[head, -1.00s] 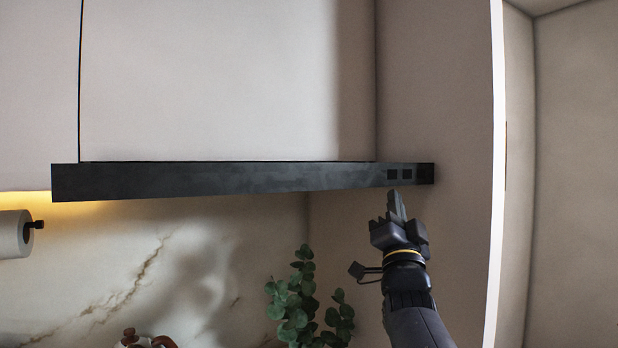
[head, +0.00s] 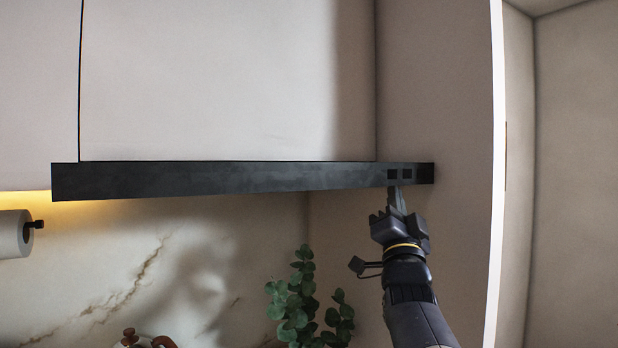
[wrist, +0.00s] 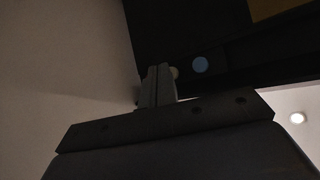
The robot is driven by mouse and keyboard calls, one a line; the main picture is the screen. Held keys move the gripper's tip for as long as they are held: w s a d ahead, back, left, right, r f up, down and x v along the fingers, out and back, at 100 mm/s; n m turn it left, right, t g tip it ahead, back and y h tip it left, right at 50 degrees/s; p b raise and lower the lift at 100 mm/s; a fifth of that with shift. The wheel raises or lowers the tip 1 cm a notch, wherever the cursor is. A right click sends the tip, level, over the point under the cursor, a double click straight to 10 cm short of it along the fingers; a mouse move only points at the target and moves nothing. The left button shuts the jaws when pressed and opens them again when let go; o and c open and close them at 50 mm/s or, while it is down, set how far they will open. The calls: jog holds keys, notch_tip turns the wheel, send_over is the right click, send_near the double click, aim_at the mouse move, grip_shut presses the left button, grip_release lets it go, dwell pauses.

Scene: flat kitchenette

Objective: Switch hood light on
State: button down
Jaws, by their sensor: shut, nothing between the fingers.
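The black range hood (head: 220,179) spans under the white cabinet in the head view. Two small square dark switches, the left one (head: 392,174) and the right one (head: 407,174), sit near the right end of its front. My gripper (head: 396,190) is shut and empty, its fingertips pointing up at the hood's lower front edge just below the switches. I cannot tell whether the tips touch the hood. In the wrist view my shut fingers (wrist: 158,84) stand before the dark hood (wrist: 190,30), with a bluish round spot (wrist: 200,64) to their right and a paler one partly hidden behind them.
A side wall (head: 440,80) and a white panel edge (head: 497,200) stand right of the hood. A leafy plant (head: 300,305) is below, left of my arm. A paper roll (head: 14,234) hangs at far left. The space beneath the hood's middle is open.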

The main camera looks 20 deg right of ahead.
jog(key=shift+r, duration=0.15)
dwell(0.5)
jog(key=shift+f+b, duration=0.6)
jog(key=shift+b, duration=0.3)
notch_tip(320, 180, down, 6)
jog(key=b, duration=0.7)
